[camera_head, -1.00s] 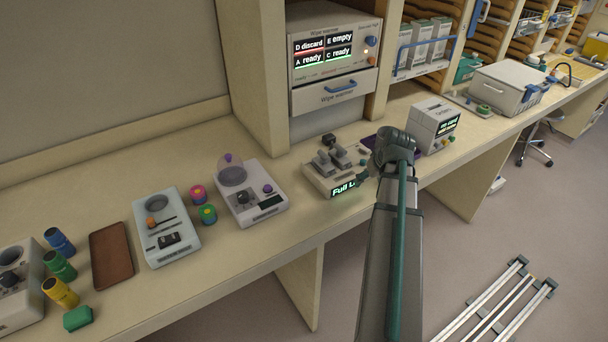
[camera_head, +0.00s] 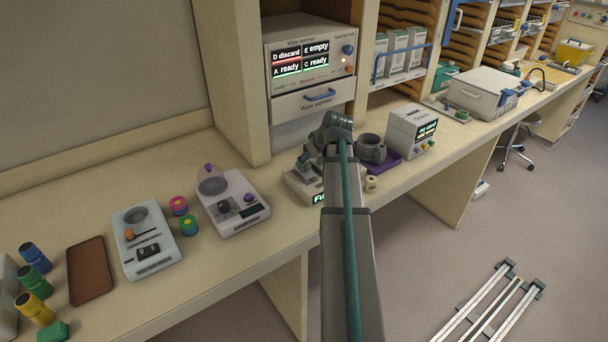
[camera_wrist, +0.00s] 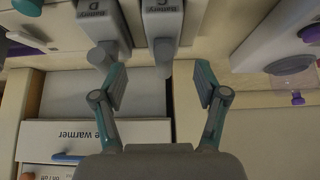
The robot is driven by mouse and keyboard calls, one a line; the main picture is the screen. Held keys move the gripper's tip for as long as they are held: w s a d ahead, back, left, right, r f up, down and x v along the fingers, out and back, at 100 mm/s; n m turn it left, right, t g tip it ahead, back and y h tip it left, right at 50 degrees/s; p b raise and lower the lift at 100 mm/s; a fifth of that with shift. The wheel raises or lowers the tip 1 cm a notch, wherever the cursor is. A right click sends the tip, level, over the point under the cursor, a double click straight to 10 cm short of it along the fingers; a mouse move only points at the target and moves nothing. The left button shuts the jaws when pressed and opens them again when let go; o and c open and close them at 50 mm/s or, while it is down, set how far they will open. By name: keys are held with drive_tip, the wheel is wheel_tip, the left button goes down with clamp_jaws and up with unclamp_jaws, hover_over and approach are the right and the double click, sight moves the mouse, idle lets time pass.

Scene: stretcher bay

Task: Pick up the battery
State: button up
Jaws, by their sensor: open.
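Two grey batteries, with upside-down labels reading Battery D (camera_wrist: 104,20) and Battery C (camera_wrist: 161,17), stand side by side at the top of the wrist view. Each has a round grey knob-like end pointing toward my gripper. My gripper (camera_wrist: 160,84) is open and empty. Its fingers are spread, with the end of Battery C between them in the picture and Battery D's end beside the left finger. I see no contact. In the head view, my arm largely covers the charger (camera_head: 299,187), whose green display starts with "Fu"; my fingers are hidden there.
The wipe warmer (camera_head: 310,60) stands in the shelf behind. A grey ring-shaped holder (camera_head: 371,148) on a purple mat and a boxy device (camera_head: 412,132) stand to the right. A scale-like device (camera_head: 231,203) stands to the left. The counter's front edge is close.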

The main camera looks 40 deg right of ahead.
sight(304, 167)
drive_tip(key=shift+p+x, duration=1.3)
drive_tip(key=shift+x, duration=1.4)
drive_tip(key=shift+s+a, duration=0.15)
drive_tip(key=shift+a, duration=0.05)
clamp_jaws()
